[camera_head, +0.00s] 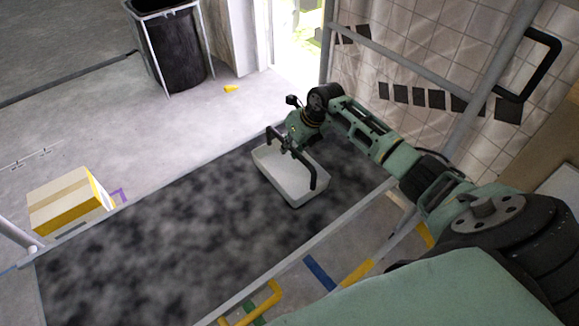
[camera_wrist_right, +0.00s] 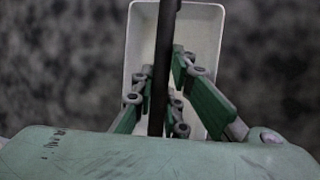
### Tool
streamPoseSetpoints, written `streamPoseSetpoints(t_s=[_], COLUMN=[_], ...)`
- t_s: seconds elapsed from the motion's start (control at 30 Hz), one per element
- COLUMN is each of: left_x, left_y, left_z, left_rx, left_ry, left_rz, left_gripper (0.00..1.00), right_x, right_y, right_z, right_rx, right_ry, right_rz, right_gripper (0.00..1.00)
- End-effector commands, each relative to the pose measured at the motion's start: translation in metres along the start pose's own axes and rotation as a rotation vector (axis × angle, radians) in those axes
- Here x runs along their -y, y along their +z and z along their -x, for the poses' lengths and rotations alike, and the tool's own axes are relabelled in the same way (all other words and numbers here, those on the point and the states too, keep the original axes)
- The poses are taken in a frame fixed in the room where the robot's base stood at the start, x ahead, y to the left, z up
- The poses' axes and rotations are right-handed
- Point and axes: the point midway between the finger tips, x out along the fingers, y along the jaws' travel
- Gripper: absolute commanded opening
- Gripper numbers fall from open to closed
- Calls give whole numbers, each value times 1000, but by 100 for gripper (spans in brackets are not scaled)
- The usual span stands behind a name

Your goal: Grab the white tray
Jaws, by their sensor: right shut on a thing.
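The white tray (camera_head: 283,178) sits on the dark mottled surface in the head view, right of the middle. A black handle (camera_head: 311,170) arches over it from one side to the other. My right gripper (camera_head: 289,143) is over the tray, shut on the handle. In the right wrist view the handle (camera_wrist_right: 167,30) runs between the fingers of the gripper (camera_wrist_right: 160,95), with the tray (camera_wrist_right: 205,40) below. I cannot tell whether the tray touches the surface. My left gripper is not in view.
The dark surface (camera_head: 150,245) is clear left of the tray. A metal rail (camera_head: 300,250) runs along its near edge. A yellow-sided box (camera_head: 60,205) stands beyond its left end. A black bin (camera_head: 180,50) stands at the back, and a tiled wall (camera_head: 425,60) is at right.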

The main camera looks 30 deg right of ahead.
Motion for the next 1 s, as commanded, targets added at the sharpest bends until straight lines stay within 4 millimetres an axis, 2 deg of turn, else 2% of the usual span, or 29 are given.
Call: streamPoseSetpoints(t_s=[0.37, 0.8, 1.0], left_x=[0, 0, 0], left_y=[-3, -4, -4], left_z=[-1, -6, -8], left_rx=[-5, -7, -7], left_ry=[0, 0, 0], left_rz=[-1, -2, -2], left_gripper=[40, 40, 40], right_x=[-1, -7, -1], right_y=[4, 16, 8], right_z=[6, 37, 52], right_rx=[5, 5, 4], right_ry=[0, -1, -2], right_rz=[2, 1, 0], right_gripper=[0, 0, 0])
